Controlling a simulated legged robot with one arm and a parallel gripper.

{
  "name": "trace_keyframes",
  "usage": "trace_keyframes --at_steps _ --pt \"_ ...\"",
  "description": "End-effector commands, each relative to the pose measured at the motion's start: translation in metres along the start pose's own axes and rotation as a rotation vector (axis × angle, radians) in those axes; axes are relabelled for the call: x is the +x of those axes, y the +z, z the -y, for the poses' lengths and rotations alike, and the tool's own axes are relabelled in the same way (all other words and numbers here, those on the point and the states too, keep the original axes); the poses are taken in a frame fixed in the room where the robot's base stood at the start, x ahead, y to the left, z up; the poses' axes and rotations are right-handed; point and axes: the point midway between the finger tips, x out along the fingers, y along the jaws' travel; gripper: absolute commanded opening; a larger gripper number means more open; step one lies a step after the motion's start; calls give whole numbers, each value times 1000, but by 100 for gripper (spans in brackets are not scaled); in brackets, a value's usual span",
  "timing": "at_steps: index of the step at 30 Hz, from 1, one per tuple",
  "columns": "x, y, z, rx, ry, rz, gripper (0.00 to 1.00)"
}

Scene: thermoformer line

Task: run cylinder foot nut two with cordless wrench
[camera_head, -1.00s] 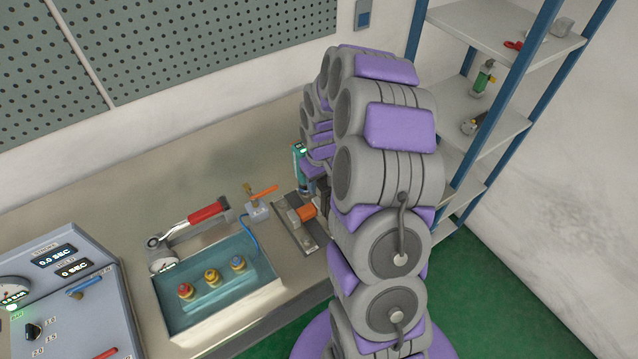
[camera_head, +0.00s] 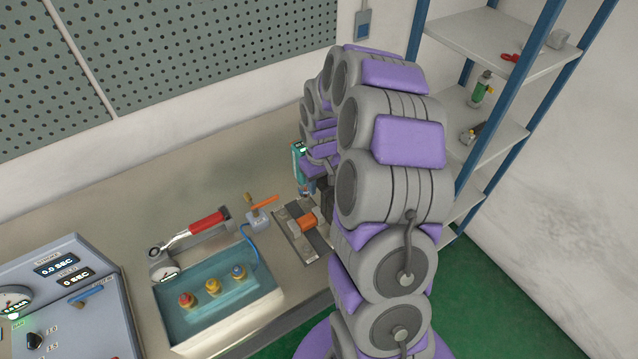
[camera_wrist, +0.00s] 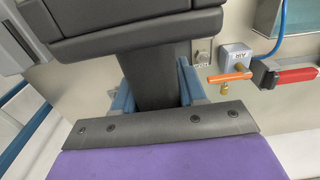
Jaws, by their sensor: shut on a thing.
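The cordless wrench shows in the wrist view as a dark handle (camera_wrist: 155,88) with a wide black block (camera_wrist: 130,28) across its end. My gripper (camera_wrist: 158,95) is shut on this handle, with a blue finger on each side. In the head view a teal part with a small green light (camera_head: 299,158) shows beside my arm; my arm hides most of the tool and the gripper. The orange cylinder (camera_head: 303,222) sits on a grey base plate (camera_head: 292,232) just below the gripper. Its foot nuts are too small to tell apart. A grey bolt head (camera_wrist: 203,57) shows in the wrist view.
A valve with an orange lever (camera_head: 262,202) stands left of the cylinder. A control box (camera_head: 70,300) is at far left, shelving (camera_head: 480,100) at right.

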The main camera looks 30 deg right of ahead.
Motion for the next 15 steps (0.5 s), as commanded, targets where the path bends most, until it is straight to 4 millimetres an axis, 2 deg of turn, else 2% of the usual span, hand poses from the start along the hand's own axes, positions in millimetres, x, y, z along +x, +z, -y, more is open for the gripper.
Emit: trace_keyframes --at_steps 10,15 --pt "-2 -1 0 0 1 -2 0" --pt "-11 -1 0 0 1 -4 0"
